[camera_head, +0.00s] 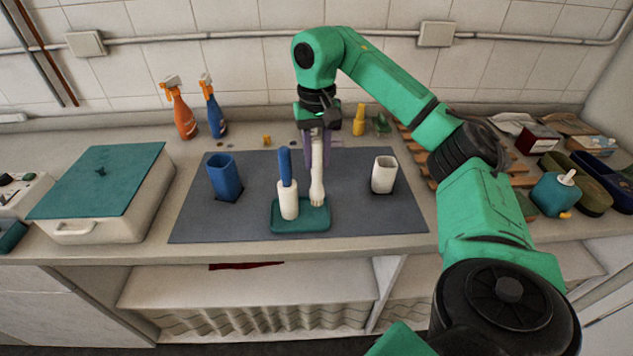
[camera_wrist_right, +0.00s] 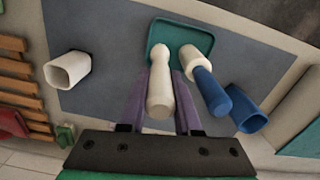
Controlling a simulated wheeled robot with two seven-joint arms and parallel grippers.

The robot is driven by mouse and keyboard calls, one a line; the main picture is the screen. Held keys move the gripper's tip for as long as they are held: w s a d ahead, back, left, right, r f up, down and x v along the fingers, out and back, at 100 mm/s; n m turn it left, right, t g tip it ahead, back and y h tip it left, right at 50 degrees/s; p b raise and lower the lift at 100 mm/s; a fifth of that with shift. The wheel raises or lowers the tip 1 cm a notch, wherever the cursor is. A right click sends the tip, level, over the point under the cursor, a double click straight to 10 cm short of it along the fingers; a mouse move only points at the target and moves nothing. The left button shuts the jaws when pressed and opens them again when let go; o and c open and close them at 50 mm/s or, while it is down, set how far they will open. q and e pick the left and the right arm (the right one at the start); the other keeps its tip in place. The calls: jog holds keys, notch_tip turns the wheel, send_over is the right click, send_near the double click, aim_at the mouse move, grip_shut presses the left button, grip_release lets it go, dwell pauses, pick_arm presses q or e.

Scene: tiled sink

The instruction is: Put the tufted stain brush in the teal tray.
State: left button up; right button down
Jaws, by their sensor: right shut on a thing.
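The tufted stain brush (camera_head: 317,185) is pale cream, upright, with its wider end down. My right gripper (camera_head: 317,143) is shut on its upper part, with purple fingers on either side. In the right wrist view the brush (camera_wrist_right: 160,88) stands between the fingers (camera_wrist_right: 158,110). Its lower end is over the right part of the teal tray (camera_head: 277,225); I cannot tell whether it touches the tray floor. A white brush with a blue handle (camera_head: 288,198) stands upright in the left part of the tray, beside the held brush. My left gripper is out of view.
A blue cup (camera_head: 225,178) stands left on the grey mat (camera_head: 350,222), and a white cup (camera_head: 384,174) stands right. A teal-lidded box (camera_head: 100,180) is at far left. Spray bottles (camera_head: 182,112) stand behind. A wooden rack (camera_head: 415,150) and several items crowd the right.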

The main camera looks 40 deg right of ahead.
aim_at(317, 139)
notch_tip(317, 139, down, 3)
jog(key=shift+w, duration=0.15)
jog(key=shift+s+f, duration=0.3)
jog(key=shift+s, duration=0.1)
jog(key=shift+w+f, duration=0.1)
jog(key=c, duration=0.6)
grip_release()
jog(key=shift+w+f, duration=0.1)
jog(key=shift+f, duration=0.05)
jog(key=shift+r, duration=0.5)
notch_tip(317, 139, up, 6)
jog(key=shift+r+p, duration=0.1)
jog(key=shift+p, duration=0.7)
notch_tip(317, 139, up, 5)
jog(key=p, duration=0.3)
jog(key=shift+r, duration=0.2)
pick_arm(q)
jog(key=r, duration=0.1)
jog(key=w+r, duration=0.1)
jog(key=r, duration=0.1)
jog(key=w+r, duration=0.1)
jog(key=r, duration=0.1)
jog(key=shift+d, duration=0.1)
pick_arm(e)
jog(key=shift+f, duration=0.1)
